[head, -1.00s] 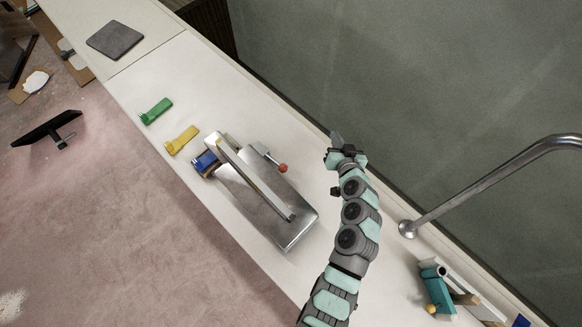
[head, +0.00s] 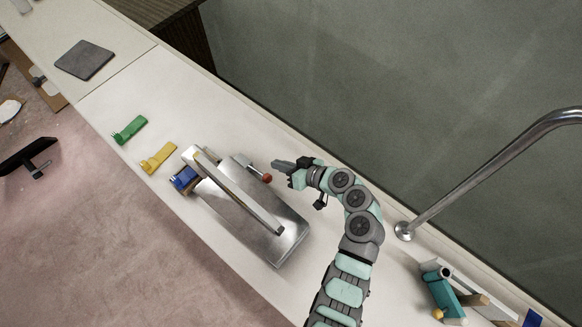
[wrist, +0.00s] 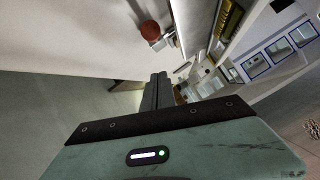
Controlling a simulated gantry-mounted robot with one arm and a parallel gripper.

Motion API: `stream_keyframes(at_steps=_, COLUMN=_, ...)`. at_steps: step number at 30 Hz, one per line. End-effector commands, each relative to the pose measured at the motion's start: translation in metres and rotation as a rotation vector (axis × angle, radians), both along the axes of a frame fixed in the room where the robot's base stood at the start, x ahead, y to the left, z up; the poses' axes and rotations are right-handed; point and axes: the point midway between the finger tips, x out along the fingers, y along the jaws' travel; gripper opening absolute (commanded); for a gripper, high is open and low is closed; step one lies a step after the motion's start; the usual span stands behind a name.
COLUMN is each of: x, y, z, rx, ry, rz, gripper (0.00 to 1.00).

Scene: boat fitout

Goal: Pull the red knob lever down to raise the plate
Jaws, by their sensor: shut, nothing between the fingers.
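The red knob (head: 267,177) sits at the end of a short lever on the side of a silver metal device (head: 285,243) on the white counter. It also shows in the wrist view (wrist: 150,30), above and slightly left of my fingertips. My gripper (head: 276,163) is shut and empty. In the head view its fingertips are just above and right of the knob and look close to it. I cannot tell whether they touch; in the wrist view (wrist: 157,78) a gap shows between them. I cannot tell which part is the plate.
A blue piece (head: 184,178) is at the device's left end. A yellow piece (head: 158,158) and a green piece (head: 130,130) lie farther left. A chrome rail (head: 460,190) and a teal object (head: 441,290) stand to the right. The wall bounds the counter behind.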

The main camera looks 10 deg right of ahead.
Motion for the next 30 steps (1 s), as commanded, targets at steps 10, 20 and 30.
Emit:
stream_keyframes(at_steps=10, x=0.004, y=0.022, z=-0.041, rx=0.002, ry=0.003, rz=-0.003, gripper=0.0)
stream_keyframes(at_steps=20, x=0.0, y=0.023, z=-0.048, rx=0.001, ry=-0.002, rz=-0.003, gripper=0.0)
stream_keyframes(at_steps=30, x=-0.001, y=0.028, z=-0.055, rx=0.009, ry=-0.01, rz=0.006, gripper=0.0)
